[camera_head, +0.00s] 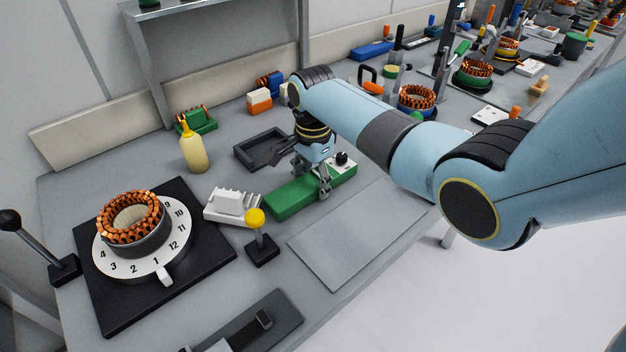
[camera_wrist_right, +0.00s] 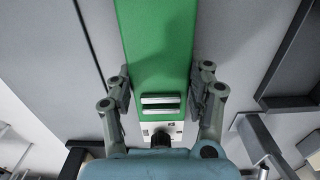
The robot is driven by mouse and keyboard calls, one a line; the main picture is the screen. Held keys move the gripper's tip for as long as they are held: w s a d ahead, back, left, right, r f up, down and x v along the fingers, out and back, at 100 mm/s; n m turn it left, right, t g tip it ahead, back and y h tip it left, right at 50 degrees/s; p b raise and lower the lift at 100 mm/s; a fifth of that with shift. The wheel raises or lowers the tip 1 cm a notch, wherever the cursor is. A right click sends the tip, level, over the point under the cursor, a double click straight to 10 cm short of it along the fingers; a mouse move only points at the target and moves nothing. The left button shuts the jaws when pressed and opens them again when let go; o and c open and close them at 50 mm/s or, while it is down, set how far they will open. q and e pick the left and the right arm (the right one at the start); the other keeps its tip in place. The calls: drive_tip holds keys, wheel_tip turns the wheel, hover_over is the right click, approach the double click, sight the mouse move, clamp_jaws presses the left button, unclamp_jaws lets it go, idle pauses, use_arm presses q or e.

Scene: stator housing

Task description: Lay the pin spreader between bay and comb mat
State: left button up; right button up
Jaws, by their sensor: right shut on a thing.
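A long green block (camera_head: 290,198), which I take for the pin spreader, lies flat on the bench; its right end is white with a black knob. My right gripper (camera_head: 323,188) is over that end, fingers pointing down. In the right wrist view, its fingers (camera_wrist_right: 160,88) close on both long sides of the green block (camera_wrist_right: 153,45), near two metal bars. A flat grey sheet (camera_head: 350,240), possibly the comb mat, lies in front of it. A dark open tray (camera_head: 240,153), possibly the bay, is behind it. My left gripper is not in view.
A white ridged block (camera_head: 232,204) and a yellow-knobbed lever (camera_head: 257,235) stand left of the green block. A copper-wound stator (camera_head: 132,218) sits on a numbered dial further left. A yellow bottle (camera_head: 192,150) stands behind. The grey sheet is bare.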

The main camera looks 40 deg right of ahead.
sight(313, 180)
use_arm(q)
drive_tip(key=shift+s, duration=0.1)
use_arm(e)
drive_tip(key=shift+f, duration=0.1)
drive_tip(key=o, duration=1)
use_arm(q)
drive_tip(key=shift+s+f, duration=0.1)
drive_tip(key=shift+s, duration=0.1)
use_arm(e)
drive_tip(key=o, duration=0.3)
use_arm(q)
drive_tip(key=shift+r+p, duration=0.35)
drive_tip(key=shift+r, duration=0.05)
use_arm(e)
wheel_tip(313, 180, up, 12)
drive_tip(key=shift+r, duration=0.15)
drive_tip(key=shift+s, duration=0.1)
